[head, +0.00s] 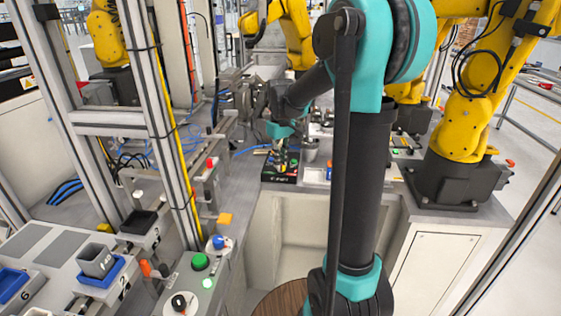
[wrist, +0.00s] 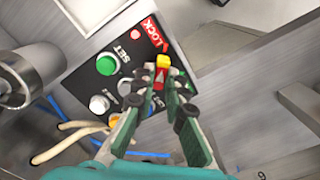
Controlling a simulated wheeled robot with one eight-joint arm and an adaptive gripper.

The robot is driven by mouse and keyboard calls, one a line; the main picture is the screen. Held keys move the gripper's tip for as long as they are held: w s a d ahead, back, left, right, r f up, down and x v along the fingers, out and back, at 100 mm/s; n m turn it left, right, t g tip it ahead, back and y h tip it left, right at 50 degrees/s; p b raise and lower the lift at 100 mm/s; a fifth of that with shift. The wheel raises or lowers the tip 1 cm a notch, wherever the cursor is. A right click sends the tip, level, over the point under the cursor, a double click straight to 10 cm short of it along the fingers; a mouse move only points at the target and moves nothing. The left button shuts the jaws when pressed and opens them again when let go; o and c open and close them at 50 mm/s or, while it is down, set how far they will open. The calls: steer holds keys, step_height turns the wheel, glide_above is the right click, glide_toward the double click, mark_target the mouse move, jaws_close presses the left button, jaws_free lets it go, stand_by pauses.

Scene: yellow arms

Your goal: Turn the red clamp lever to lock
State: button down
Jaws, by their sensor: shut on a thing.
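The red clamp lever (wrist: 160,76) has a yellow end and sits at the edge of a black control panel (wrist: 88,80). In the wrist view my gripper (wrist: 158,86) has its two green fingers on either side of the lever, shut on it. A red label reading LOCK (wrist: 148,33) lies just beyond the lever's yellow end. The lever's base is partly hidden by the fingers. In the head view my gripper (head: 281,149) is over the same black panel (head: 280,176), and the lever cannot be made out there.
On the panel are a green SET button (wrist: 106,65) and a white button (wrist: 98,103) left of my fingers. A metal cylinder (wrist: 28,75) and pale cables (wrist: 75,130) lie further left. Yellow robot arms (head: 468,115) stand at the right.

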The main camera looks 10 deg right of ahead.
steer(key=c, duration=1.6)
jaws_free()
steer(key=shift+o, duration=0.2)
step_height(320, 180, up, 12)
steer(key=shift+f, duration=0.1)
steer(key=s+d+f+m+t, duration=0.2)
steer(key=s+f, duration=0.9)
steer(key=s+d+f+m+t, duration=0.2)
steer(key=s+f+m, duration=0.1)
steer(key=s+f, duration=0.8)
steer(key=shift+s+d+f+m, duration=0.15)
steer(key=shift+s+f+m, duration=0.2)
steer(key=shift+f, duration=0.1)
